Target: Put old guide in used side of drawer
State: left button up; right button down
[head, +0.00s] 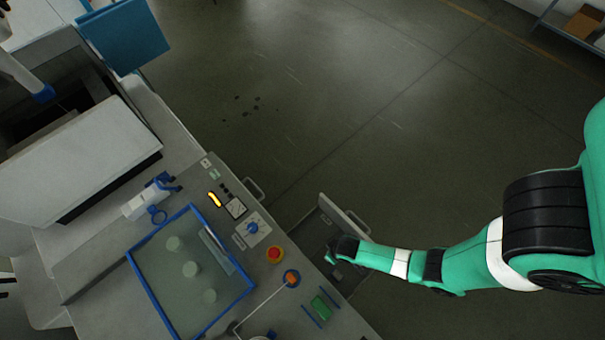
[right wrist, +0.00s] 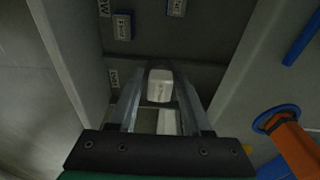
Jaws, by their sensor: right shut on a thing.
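My right gripper (right wrist: 160,95) is shut on a small whitish block, the old guide (right wrist: 159,86), gripped between its two fingers. In the right wrist view it is over the open drawer (right wrist: 75,50), on the USED label's side of the divider (right wrist: 145,60). Whether the guide touches the drawer floor, I cannot tell. In the head view the right gripper (head: 343,248) reaches into the drawer (head: 345,216), and the guide is hidden there. The other side, marked NEW, holds blue blocks (right wrist: 122,26). My left gripper is not in view.
A pale piece (right wrist: 167,121) shows between the fingers, lower down; I cannot tell what it is. A blue-rimmed tray (head: 150,290) lies further left. The floor beyond is clear.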

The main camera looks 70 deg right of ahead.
jog(key=w+d+f+b, duration=0.8)
jog(key=f+b, duration=0.1)
jog(key=shift+w+d, duration=0.2)
jog(key=shift+d, duration=0.15)
jog(key=shift+w+d+f+b, duration=0.25)
jog(key=shift+b, duration=0.1)
jog(key=shift+w+d, duration=0.15)
jog(key=shift+w, duration=0.05)
notch_tip(320, 180, down, 4)
jog(key=b, duration=0.2)
jog(key=shift+w+d+r+b, duration=0.1)
jog(key=shift+w+d+b, duration=0.05)
jog(key=shift+b, duration=0.25)
jog(key=shift+r, duration=0.15)
